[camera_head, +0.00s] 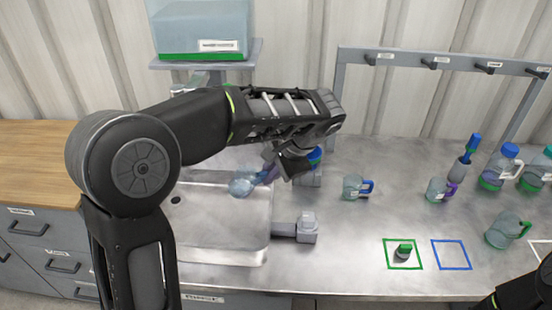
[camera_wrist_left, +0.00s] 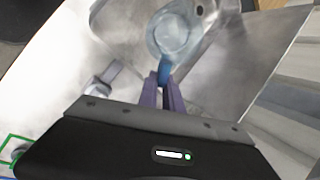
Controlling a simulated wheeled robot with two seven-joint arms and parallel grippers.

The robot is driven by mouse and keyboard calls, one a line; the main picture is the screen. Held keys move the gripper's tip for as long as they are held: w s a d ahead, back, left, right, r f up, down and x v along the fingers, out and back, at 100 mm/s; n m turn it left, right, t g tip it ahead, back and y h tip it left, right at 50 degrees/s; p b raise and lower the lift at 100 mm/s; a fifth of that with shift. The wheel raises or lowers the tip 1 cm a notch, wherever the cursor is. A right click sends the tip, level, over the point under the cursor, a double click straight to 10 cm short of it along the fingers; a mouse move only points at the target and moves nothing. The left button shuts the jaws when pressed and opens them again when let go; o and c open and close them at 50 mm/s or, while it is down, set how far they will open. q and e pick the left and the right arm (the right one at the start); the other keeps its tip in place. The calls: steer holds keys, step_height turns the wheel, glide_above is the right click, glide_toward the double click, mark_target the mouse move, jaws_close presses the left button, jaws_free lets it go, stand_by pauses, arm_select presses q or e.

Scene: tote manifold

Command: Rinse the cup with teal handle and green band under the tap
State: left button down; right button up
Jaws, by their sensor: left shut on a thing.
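My left gripper (camera_head: 272,172) is shut on the handle of a clear cup (camera_head: 243,185) over the sink basin (camera_head: 215,235). In the left wrist view the fingers (camera_wrist_left: 163,88) pinch the blue-looking handle, and the cup (camera_wrist_left: 175,33) shows its round body beyond them. I cannot make out a green band on it. A grey fixture that looks like the tap (camera_head: 297,228) stands at the sink's right edge, with its short arm toward the basin. It also shows in the left wrist view (camera_wrist_left: 103,80), apart from the cup. No water is visible. My right gripper is not in view.
A cup with a blue handle (camera_head: 352,188), one with a purple handle (camera_head: 436,190) and one with a green handle (camera_head: 502,231) are on the counter. Bottles stand at far right. A dark green-topped object (camera_head: 403,252) is in the green square. A hook rail (camera_head: 400,60) spans behind.

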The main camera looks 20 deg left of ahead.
arm_select(q)
steer(key=shift+s, duration=0.1)
stand_by(0.3)
steer(key=w+a+f, duration=0.1)
steer(key=a, duration=0.5)
steer(key=w+a+f, duration=0.1)
steer(key=w+a, duration=0.1)
steer(key=a, duration=0.5)
steer(key=shift+a+f+b, duration=0.3)
steer(key=shift+f, duration=0.1)
stand_by(0.6)
steer(key=s+d+b, duration=0.1)
steer(key=d, duration=0.6)
steer(key=shift+s+d, duration=0.35)
steer(key=shift+d, duration=0.05)
stand_by(1.5)
